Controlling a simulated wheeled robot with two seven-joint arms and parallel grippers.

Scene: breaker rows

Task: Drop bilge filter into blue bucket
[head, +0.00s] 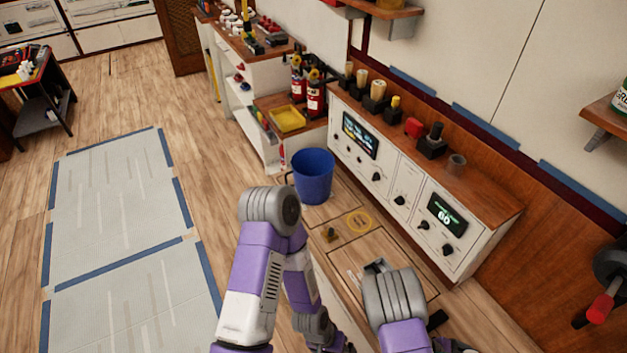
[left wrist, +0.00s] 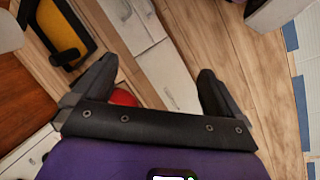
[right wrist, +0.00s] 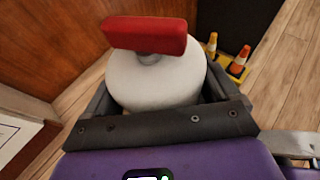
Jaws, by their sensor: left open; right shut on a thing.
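My right gripper (right wrist: 160,98) is shut on a white round body with a red bar handle on top, which looks like the bilge filter (right wrist: 155,80). Its lower part is hidden by the gripper. The filter does not show clearly in the head view. My left gripper (left wrist: 148,85) is open, with nothing held between its fingers. A small red round thing (left wrist: 123,97) shows beyond it, partly hidden by the gripper's base.
The white console (head: 400,185) with knobs and screens runs along the right wall. A yellow tray (head: 288,118) and red extinguishers (head: 314,98) are behind the bucket. Small orange cones (right wrist: 238,62) stand near the right gripper. Taped grey mats (head: 120,200) cover the open floor at left.

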